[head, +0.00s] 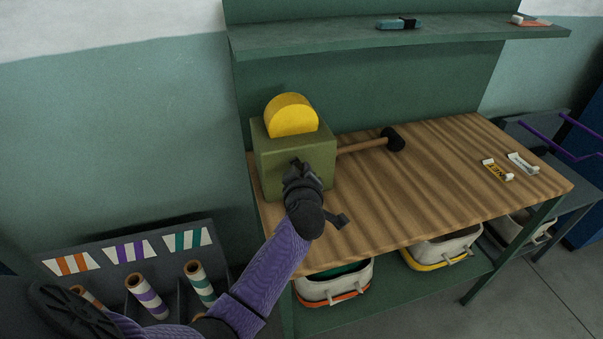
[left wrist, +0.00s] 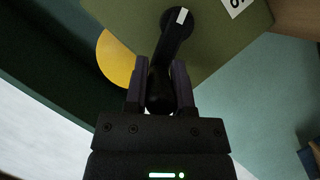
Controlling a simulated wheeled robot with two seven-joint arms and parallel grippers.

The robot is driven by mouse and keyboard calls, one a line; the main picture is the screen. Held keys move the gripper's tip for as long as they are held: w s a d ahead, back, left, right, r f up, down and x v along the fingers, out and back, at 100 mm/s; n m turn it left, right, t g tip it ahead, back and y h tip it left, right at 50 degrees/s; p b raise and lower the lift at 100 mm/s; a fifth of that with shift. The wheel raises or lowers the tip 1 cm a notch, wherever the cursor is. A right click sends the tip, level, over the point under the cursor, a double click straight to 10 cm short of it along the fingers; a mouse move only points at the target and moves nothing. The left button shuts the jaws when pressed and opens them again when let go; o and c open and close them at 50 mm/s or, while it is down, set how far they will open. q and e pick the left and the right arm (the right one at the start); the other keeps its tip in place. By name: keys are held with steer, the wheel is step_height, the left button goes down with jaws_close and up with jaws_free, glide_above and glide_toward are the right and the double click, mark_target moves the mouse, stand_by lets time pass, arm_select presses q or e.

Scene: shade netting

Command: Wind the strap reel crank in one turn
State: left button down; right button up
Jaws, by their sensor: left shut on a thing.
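The strap reel is an olive-green box (head: 278,150) with a yellow round drum (head: 291,115) on top, on the left end of the wooden bench. The box also shows in the left wrist view (left wrist: 222,40), with the yellow drum (left wrist: 115,58) beyond its edge. A black crank arm (left wrist: 172,45) with a white mark runs from the box face to its knob, between my left fingers. My left gripper (left wrist: 158,88) is shut on the crank's knob. In the head view my left gripper (head: 298,172) hides most of the crank. My right gripper is out of view.
A mallet (head: 365,146) lies beside the reel on the bench (head: 430,190). Bins (head: 333,288) sit on the lower shelf. A rack with striped rolls (head: 148,297) stands at lower left. The bench's middle is clear.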

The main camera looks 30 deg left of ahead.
arm_select(q)
steer(key=m+g, duration=0.1)
steer(key=w+d+m+g+y, duration=0.1)
steer(key=m, duration=0.1)
steer(key=shift+w+d+r, duration=0.1)
steer(key=shift+w+r, duration=0.05)
steer(key=shift+w, duration=0.05)
steer(key=shift+c, duration=2.3)
jaws_free()
